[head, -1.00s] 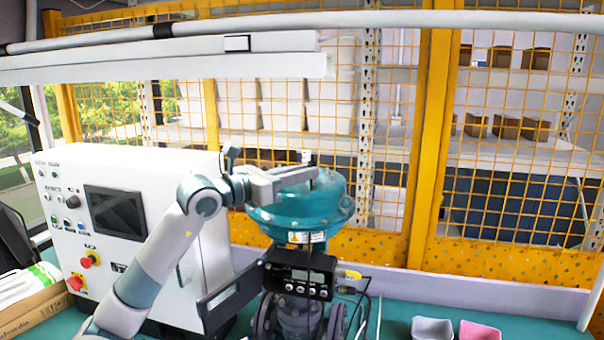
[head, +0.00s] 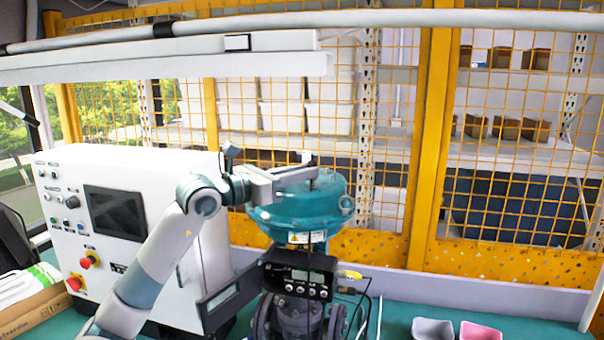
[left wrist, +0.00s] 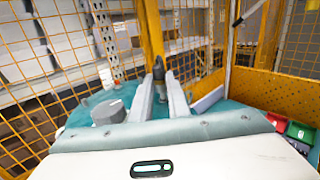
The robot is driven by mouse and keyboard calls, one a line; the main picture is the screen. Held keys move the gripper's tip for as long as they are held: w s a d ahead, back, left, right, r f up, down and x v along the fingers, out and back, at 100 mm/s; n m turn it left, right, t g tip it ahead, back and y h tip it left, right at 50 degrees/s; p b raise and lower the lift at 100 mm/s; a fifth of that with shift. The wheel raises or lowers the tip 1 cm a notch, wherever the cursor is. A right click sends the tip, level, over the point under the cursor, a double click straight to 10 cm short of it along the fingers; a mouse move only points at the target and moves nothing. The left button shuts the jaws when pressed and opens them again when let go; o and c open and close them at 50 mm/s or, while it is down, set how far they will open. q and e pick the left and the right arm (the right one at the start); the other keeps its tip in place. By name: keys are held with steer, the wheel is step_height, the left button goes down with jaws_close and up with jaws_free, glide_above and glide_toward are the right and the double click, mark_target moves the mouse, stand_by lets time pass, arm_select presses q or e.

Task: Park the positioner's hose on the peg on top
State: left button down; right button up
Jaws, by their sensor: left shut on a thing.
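The positioner (head: 298,277) is a black box with a small display and buttons, below the round teal actuator (head: 300,215). My left gripper (head: 312,172) is over the actuator's top, shut on a dark hose end. In the left wrist view the dark hose end (left wrist: 158,70) shows between the two fingertips. A thin dark hose line (head: 310,245) runs down the actuator's front toward the positioner. My right gripper is not in view.
A white control cabinet (head: 130,235) with a dark screen stands left, behind my left arm. A yellow mesh fence (head: 425,150) closes the back. Grey (head: 432,329) and pink (head: 480,331) bins sit at front right. A yellow connector (head: 349,274) and cables are beside the positioner.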

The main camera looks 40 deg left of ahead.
arm_select(q)
steer(key=shift+f+b, duration=0.2)
steer(key=shift+b, duration=0.2)
stand_by(0.8)
steer(key=shift+b, duration=0.3)
steer(key=shift+f, duration=0.25)
stand_by(0.6)
steer(key=shift+f+b, duration=0.35)
steer(key=shift+b, duration=0.25)
steer(key=c, duration=1.6)
jaws_free()
